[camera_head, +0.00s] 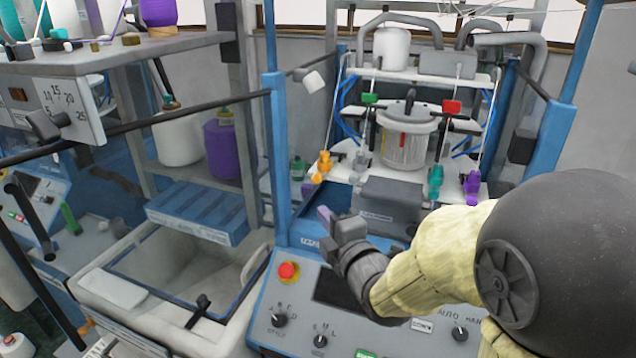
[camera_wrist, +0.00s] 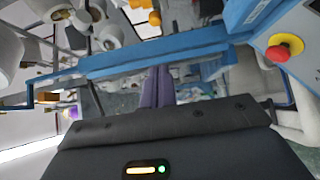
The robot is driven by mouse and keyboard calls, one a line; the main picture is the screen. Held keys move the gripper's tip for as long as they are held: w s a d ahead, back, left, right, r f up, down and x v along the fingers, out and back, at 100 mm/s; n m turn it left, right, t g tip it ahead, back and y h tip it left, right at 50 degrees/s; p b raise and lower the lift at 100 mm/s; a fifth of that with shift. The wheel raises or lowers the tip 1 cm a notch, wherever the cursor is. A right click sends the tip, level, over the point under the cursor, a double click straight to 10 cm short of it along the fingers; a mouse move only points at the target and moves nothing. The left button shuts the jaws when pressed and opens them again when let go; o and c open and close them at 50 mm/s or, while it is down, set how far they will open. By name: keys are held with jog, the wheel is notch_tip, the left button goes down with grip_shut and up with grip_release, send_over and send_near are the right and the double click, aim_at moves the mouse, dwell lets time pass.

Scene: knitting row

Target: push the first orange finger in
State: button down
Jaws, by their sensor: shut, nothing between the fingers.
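The orange finger (camera_head: 324,163) hangs at the left front edge of the round white plate of the knitting machine. My gripper (camera_head: 324,213) is below it in the head view, in front of the machine, with a visible gap between them. Its slim lilac fingers are together and hold nothing. They also show in the wrist view (camera_wrist: 158,80), pointing up the picture. Small orange parts (camera_wrist: 155,18) show at the top of the wrist view; I cannot tell whether they are the orange finger.
Teal (camera_head: 435,181) and purple (camera_head: 472,187) fingers hang at the plate's right front. A grey block (camera_head: 388,203) stands between them and my gripper. The control panel has a red button (camera_head: 288,271). A blue post (camera_head: 277,160) stands left of my gripper.

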aim_at(312, 180)
jog(key=p+x, duration=0.2)
jog(key=p, duration=0.4)
jog(key=shift+w+a+r+p, duration=0.1)
jog(key=shift+w+r+p, duration=0.1)
jog(key=shift+p, duration=0.15)
jog(key=p, duration=0.2)
jog(key=shift+w+a+p, duration=0.1)
jog(key=shift+w+p, duration=0.05)
jog(key=shift+p, duration=0.15)
jog(key=w+p, duration=0.5)
jog(key=w, duration=0.3)
jog(key=shift+w+a+f, duration=0.2)
jog(key=shift+a+f, duration=0.05)
jog(key=shift+a, duration=0.15)
jog(key=shift+d, duration=0.15)
